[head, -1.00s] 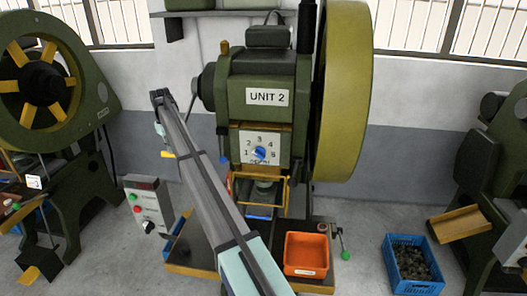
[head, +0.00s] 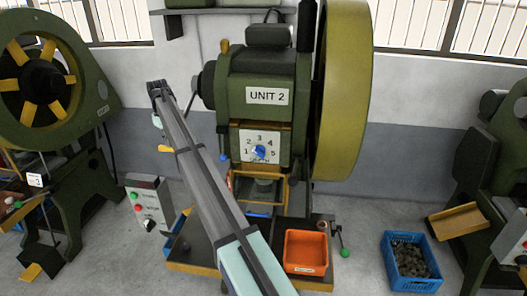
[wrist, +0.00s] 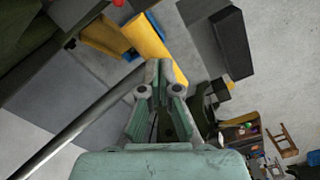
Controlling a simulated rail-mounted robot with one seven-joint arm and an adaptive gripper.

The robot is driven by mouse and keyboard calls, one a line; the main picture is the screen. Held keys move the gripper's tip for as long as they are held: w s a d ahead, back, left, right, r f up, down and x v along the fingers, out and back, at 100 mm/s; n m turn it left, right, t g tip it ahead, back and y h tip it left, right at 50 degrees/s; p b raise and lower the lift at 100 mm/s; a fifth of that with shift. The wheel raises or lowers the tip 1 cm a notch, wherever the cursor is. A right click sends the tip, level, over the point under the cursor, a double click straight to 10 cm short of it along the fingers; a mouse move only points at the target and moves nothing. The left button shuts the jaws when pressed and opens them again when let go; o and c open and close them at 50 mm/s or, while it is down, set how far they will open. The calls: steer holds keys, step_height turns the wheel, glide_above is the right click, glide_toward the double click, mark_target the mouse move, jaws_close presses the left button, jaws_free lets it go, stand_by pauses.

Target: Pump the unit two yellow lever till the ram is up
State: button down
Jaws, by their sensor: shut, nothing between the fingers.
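Unit two is the green press (head: 262,70) in the middle of the head view, with a UNIT 2 label. A short yellow lever end (head: 165,148) shows at its left, just below my gripper. In the wrist view a broad yellow bar (wrist: 150,38) runs behind my gripper's fingertips (wrist: 158,66). The fingers are closed together with nothing between them. I cannot tell whether they touch the yellow bar. The ram area (head: 268,190) is partly hidden by my arm, so the ram's height is unclear.
A grey control box (head: 149,203) stands left of the press. An orange bin (head: 305,251) sits on the press base. A blue crate (head: 411,262) is on the floor at the right. Other presses stand at left and right. A grey rod (wrist: 80,125) crosses the wrist view.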

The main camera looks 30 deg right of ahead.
steer(key=shift+s+f, duration=0.1)
steer(key=shift+f, duration=0.55)
steer(key=shift+w+d+f+b, duration=0.25)
steer(key=shift+w+f+b, duration=0.05)
steer(key=shift+f, duration=0.6)
steer(key=shift+w+d+f+b, duration=0.25)
steer(key=shift+f+b, duration=0.1)
steer(key=shift+f, duration=0.55)
steer(key=shift+w+d+f+b, duration=0.25)
steer(key=shift+w+f+b, duration=0.05)
steer(key=shift+f, duration=0.6)
steer(key=shift+w+d+f+b, duration=0.25)
steer(key=shift+w+d+f, duration=0.15)
steer(key=shift+f, duration=0.45)
steer(key=shift+w+d+f+b, duration=0.3)
steer(key=shift+w+f, duration=0.1)
steer(key=shift+f, duration=0.4)
steer(key=shift+w+d+f+b, duration=0.3)
steer(key=shift+w+f, duration=0.1)
steer(key=shift+f, duration=0.45)
steer(key=shift+f, duration=0.1)
